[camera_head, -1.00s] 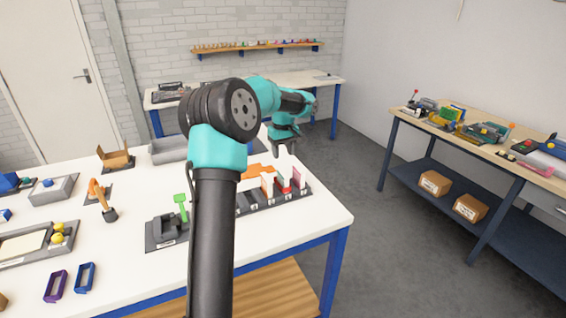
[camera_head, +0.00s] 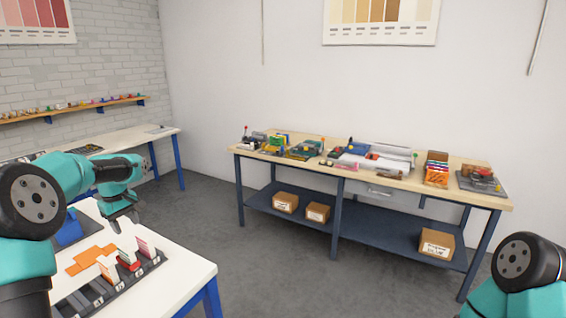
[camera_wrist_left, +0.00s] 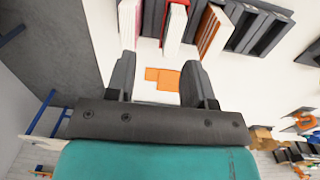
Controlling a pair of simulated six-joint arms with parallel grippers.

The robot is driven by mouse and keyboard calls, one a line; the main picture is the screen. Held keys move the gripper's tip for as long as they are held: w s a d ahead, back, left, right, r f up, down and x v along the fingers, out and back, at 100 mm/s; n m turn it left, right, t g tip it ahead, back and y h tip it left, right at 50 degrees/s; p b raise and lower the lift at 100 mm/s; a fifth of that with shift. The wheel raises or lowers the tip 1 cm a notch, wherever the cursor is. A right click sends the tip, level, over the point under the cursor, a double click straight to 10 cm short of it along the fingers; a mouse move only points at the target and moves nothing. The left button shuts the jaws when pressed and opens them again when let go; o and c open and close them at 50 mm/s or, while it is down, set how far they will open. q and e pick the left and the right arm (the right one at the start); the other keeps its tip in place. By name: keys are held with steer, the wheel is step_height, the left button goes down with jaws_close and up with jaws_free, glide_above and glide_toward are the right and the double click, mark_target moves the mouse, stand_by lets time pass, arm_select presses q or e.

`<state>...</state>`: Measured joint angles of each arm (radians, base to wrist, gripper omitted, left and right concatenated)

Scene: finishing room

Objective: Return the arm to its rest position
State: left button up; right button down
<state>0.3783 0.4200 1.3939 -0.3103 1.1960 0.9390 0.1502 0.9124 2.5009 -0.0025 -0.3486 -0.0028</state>
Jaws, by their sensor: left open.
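My left arm comes in from the left in the head view, and its left gripper (camera_head: 124,222) points down over the white table (camera_head: 190,284). In the left wrist view the two dark fingers stand apart with nothing between them. A flat orange piece (camera_wrist_left: 163,78) shows on the table beyond the gap between the fingers. It also lies at the lower left in the head view (camera_head: 86,260). The dark slotted rack (camera_head: 84,297) with upright coloured cards stands near the gripper. My right arm shows only as a teal and black joint at the lower right; its gripper is out of frame.
A wooden-topped bench (camera_head: 334,168) with tools stands along the wall, with boxes (camera_head: 285,203) on its lower shelf. Grey floor (camera_head: 270,285) lies open between the near table and the bench.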

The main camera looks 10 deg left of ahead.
arm_select(q)
steer(key=w+d+f+m+t+h, duration=0.1)
steer(key=w+d+f, duration=0.2)
steer(key=d+f, duration=0.5)
steer(key=w+d+f+m+t+h, duration=0.15)
steer(key=w+d+f, duration=0.25)
steer(key=d, duration=0.8)
steer(key=w+d+f+m+h, duration=0.1)
steer(key=w+d+f+h, duration=0.15)
steer(key=d+f, duration=0.55)
steer(key=s+d+f+m+y, duration=0.1)
steer(key=s+d+f+m, duration=0.1)
steer(key=s+d+f, duration=0.5)
steer(key=s+d+f+m, duration=0.1)
steer(key=s+f+m, duration=0.1)
steer(key=s+f, duration=0.2)
steer(key=s+d+f+m+g, duration=0.1)
steer(key=s+f, duration=0.3)
steer(key=s, duration=0.7)
steer(key=s+d+f+m+g, duration=0.1)
steer(key=s+f+m, duration=0.2)
steer(key=s+f, duration=0.2)
steer(key=s, duration=0.3)
steer(key=shift+m, duration=0.35)
